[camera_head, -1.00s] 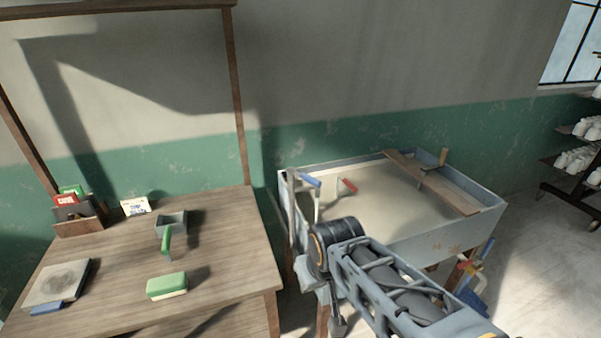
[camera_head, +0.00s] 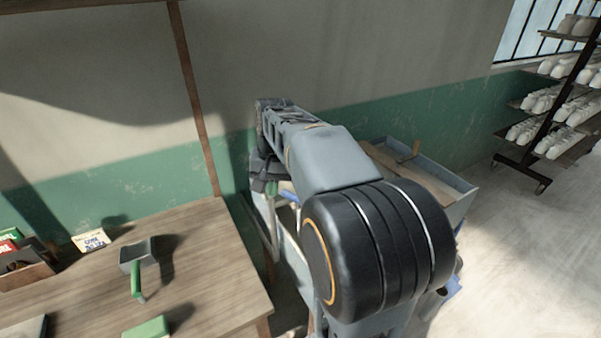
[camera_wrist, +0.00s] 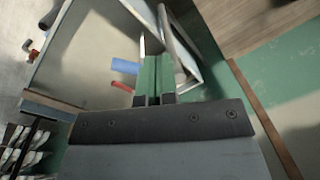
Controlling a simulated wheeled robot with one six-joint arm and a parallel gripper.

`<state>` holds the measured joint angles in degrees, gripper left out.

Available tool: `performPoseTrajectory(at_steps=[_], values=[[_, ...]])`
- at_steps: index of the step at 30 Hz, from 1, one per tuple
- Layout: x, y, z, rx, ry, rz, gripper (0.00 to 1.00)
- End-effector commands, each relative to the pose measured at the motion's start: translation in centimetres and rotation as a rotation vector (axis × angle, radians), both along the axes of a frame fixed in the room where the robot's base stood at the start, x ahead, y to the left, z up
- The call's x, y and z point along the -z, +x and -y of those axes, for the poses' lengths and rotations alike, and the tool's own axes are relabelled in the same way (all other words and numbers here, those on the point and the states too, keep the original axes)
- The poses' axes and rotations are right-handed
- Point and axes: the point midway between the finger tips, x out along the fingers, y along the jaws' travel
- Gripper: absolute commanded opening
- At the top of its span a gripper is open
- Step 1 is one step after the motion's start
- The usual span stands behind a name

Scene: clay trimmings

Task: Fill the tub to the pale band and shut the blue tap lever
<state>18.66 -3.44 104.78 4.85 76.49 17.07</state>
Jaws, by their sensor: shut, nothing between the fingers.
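The pale trough-like tub (camera_head: 460,202) stands right of the table, largely hidden behind my arm. Its beige inside shows in the wrist view (camera_wrist: 90,52); I cannot make out a pale band or the liquid level. The blue tap lever (camera_wrist: 125,66) sticks out just left of my fingers in the wrist view, with a red lever (camera_wrist: 121,85) below it in the picture. In the head view a bit of the blue lever (camera_head: 288,193) shows beside my gripper (camera_head: 271,188). My gripper is shut and empty, its green fingers (camera_wrist: 159,62) together, over the tap end; contact is unclear.
A wooden table (camera_head: 215,270) at left carries a green-handled scoop (camera_head: 137,280), a green block (camera_head: 147,328) and a card (camera_head: 91,240). A board (camera_head: 385,160) lies across the tub. A rack of white pieces (camera_head: 545,110) stands at right.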

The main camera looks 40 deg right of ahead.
Motion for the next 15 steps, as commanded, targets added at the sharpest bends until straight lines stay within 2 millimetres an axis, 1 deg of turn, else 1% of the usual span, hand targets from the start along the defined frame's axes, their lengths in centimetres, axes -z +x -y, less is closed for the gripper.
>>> performPoseTrajectory(at_steps=[1, 3, 5, 6, 9, 10, 12, 15], values=[[-1.7, 1.4, 2.4, 0.090, 0.028, -0.038, 0.00], [-2.9, 2.6, 5.3, 0.202, 0.065, -0.087, 0.00], [-3.7, 3.3, 7.6, 0.287, 0.093, -0.124, 0.00], [-4.1, 3.6, 9.1, 0.339, 0.111, -0.147, 0.00], [-4.7, 4.0, 12.2, 0.447, 0.150, -0.194, 0.00], [-4.8, 4.1, 13.0, 0.471, 0.159, -0.205, 0.00], [-5.1, 4.1, 14.5, 0.519, 0.176, -0.228, 0.00], [-5.0, 4.0, 15.8, 0.565, 0.193, -0.248, 0.00]])
